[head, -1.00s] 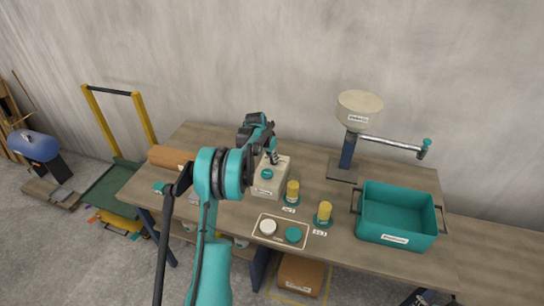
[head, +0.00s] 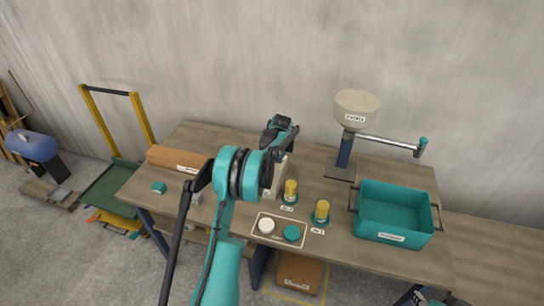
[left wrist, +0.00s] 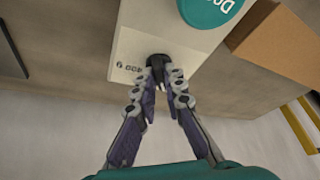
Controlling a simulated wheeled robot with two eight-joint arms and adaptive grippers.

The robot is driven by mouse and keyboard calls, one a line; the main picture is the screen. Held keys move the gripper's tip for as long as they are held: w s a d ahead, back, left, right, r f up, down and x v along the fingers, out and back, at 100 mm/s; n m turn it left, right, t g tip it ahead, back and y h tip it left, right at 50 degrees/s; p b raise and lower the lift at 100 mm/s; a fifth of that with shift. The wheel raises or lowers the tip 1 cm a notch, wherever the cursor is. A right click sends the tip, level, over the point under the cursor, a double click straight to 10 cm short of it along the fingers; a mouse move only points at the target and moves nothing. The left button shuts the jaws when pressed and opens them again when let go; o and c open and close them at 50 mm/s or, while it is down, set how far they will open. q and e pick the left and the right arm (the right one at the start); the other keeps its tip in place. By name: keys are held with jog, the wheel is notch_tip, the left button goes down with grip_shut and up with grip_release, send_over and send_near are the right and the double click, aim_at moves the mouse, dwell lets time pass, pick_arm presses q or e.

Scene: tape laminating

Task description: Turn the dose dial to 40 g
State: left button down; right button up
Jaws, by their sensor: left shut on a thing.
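The dose dial (left wrist: 157,60) is a small dark knob on the face of a cream dispenser box (left wrist: 128,48), seen in the left wrist view. Small markings sit beside it on the box; I cannot read the dial's setting. My left gripper (left wrist: 161,75) is shut on the dial. In the head view the dispenser box (head: 284,172) is mostly hidden behind my left arm, and the dial does not show there. A teal disc (left wrist: 207,8) with a partly cut-off label sits on the box, close to the gripper.
Two yellow-topped jars (head: 291,188) (head: 322,210) and a pad with a white disc (head: 267,227) and a teal disc (head: 292,233) lie in front. A teal tray (head: 393,211) and a hopper stand (head: 357,112) are at right. A brown box (head: 172,158) lies at left.

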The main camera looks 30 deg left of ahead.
pick_arm(q)
jog(key=n, duration=0.2)
jog(key=n+g+y, duration=0.1)
jog(key=n, duration=0.1)
jog(key=shift+w+d+n+g+p, duration=0.1)
jog(key=shift+w+n+g+p, duration=0.1)
jog(key=shift+n+g+p, duration=0.15)
jog(key=shift+n, duration=0.25)
jog(key=c, duration=1.6)
grip_release()
jog(key=v, duration=1.2)
